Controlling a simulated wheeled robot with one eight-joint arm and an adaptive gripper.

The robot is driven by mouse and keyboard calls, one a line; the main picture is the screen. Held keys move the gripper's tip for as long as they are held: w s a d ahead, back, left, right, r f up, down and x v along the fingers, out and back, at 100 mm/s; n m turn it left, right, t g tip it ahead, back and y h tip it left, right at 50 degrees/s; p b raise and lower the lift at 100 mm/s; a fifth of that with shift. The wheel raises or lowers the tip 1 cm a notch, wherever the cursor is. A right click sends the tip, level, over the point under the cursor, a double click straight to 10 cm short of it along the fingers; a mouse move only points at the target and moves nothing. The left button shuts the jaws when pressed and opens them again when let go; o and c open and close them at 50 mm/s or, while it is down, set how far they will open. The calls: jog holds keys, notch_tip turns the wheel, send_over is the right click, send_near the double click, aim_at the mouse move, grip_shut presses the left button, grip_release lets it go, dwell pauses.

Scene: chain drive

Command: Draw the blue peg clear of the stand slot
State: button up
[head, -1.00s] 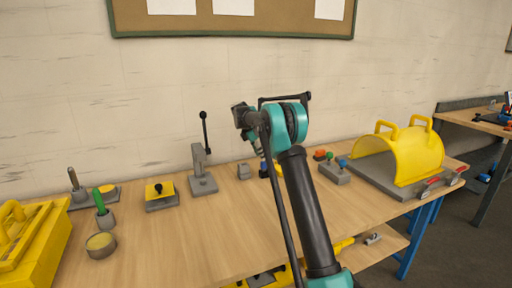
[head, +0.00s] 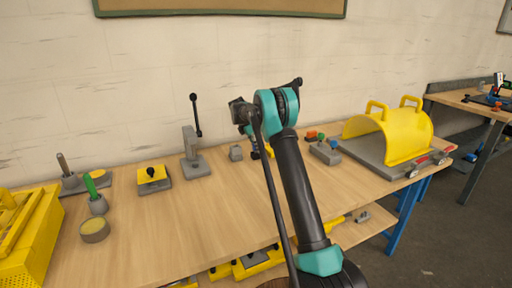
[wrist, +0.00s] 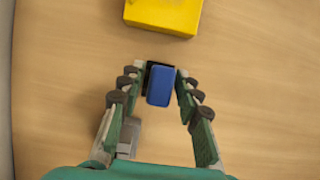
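The blue peg (wrist: 160,86) shows in the wrist view between the fingertips of my gripper (wrist: 162,76). A dark part shows just behind its far edge; I cannot tell whether that is the stand. The fingers lie on either side of the peg, very near it, and contact is not clear. In the head view my arm's upper end stands in front of this spot, and the fingers and peg are mostly hidden. The slot is not clearly visible.
A yellow block (wrist: 164,12) lies beyond the peg in the wrist view. Right are a button box (head: 325,151) and a yellow arched guard (head: 397,137).

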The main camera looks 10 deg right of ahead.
grip_shut()
jog(key=shift+r, duration=4.55)
